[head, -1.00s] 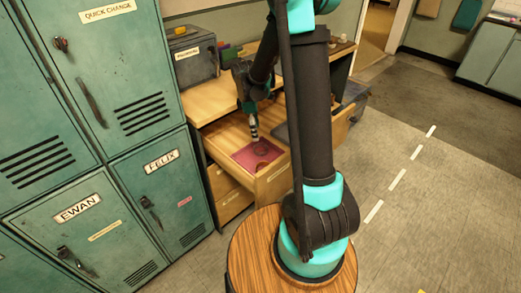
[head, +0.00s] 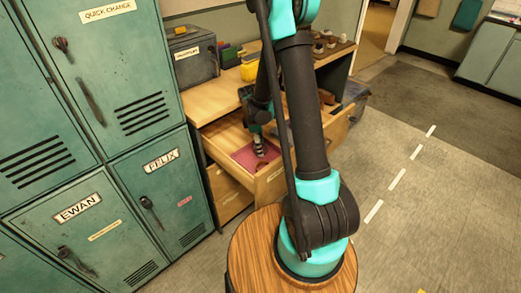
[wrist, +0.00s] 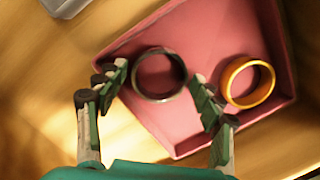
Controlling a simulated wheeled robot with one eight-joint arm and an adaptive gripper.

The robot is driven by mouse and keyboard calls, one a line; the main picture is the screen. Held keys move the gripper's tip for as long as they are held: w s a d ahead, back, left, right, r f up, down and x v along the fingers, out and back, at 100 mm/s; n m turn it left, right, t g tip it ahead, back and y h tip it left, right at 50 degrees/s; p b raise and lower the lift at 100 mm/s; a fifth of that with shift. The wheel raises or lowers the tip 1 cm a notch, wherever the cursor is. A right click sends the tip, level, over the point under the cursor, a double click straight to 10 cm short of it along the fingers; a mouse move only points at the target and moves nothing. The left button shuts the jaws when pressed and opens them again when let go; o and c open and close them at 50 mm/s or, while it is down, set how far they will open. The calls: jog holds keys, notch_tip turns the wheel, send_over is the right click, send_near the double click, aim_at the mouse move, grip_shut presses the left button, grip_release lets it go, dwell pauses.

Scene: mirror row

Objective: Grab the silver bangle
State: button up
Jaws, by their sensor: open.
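The silver bangle (wrist: 160,99), a dark grey metallic ring, lies in a pink tray (wrist: 205,45) in the wrist view. A gold bangle (wrist: 229,88) lies to its right in the same tray. My gripper (wrist: 158,80) is open, its fingertips on the left and right sides of the silver bangle, with nothing held. I cannot tell whether the tips touch it. In the head view, my gripper (head: 259,152) points down over the tray (head: 243,157) in the open drawer (head: 270,186). The bangles cannot be made out there.
The tray sits on the wooden drawer floor. Teal lockers (head: 160,185) stand close on the left. A grey box (head: 193,57) and a yellow object (head: 249,67) stand on the desk above the drawer. Open floor (head: 440,190) lies to the right.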

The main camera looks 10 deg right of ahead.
jog(key=c, duration=0.8)
